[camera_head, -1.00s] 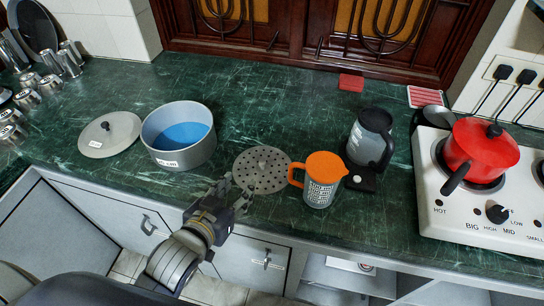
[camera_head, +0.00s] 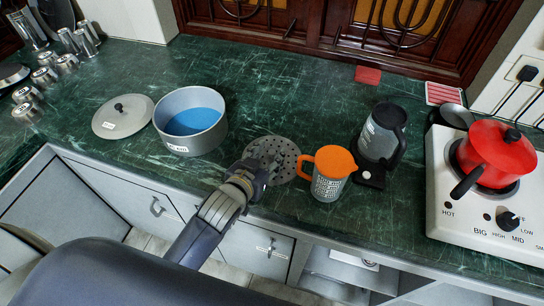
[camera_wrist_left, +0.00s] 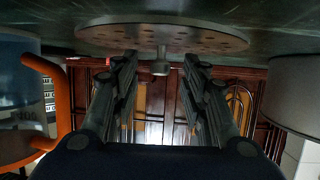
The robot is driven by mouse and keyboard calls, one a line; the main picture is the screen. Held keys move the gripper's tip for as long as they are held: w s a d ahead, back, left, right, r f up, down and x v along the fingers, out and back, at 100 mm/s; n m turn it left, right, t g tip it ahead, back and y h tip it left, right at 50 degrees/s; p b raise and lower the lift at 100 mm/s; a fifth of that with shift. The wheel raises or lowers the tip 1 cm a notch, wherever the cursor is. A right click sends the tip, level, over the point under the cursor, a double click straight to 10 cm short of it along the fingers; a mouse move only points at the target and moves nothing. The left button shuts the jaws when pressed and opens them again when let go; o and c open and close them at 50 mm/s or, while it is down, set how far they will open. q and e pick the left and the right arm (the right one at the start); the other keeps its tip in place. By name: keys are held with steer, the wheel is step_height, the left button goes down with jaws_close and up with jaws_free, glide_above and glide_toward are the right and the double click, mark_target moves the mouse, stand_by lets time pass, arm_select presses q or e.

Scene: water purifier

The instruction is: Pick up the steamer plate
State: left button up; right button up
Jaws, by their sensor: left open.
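The steamer plate (camera_head: 287,166) is a flat grey disc with holes, lying on the green counter between the pot and the orange-lidded pitcher. My left gripper (camera_head: 262,163) is over its left part and hides some of it, including its knob. In the left wrist view, which looks upside down, the plate (camera_wrist_left: 160,36) spans the top and its small knob (camera_wrist_left: 160,68) shows in the gap between the fingertips of the open, empty left gripper (camera_wrist_left: 160,62). I cannot tell how far the knob reaches between them. My right gripper is not in view.
A grey pot (camera_head: 190,140) with blue inside stands left of the plate, its lid (camera_head: 122,117) beside it. The orange-lidded pitcher (camera_head: 329,180) is close on the right, with a dark kettle (camera_head: 381,135) behind. A red pot (camera_head: 492,158) sits on the white stove (camera_head: 450,205).

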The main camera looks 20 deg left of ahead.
arm_select(q)
steer(key=shift+w+f, duration=0.2)
steer(key=shift+w, duration=0.3)
jaws_close()
steer(key=shift+r, duration=0.15)
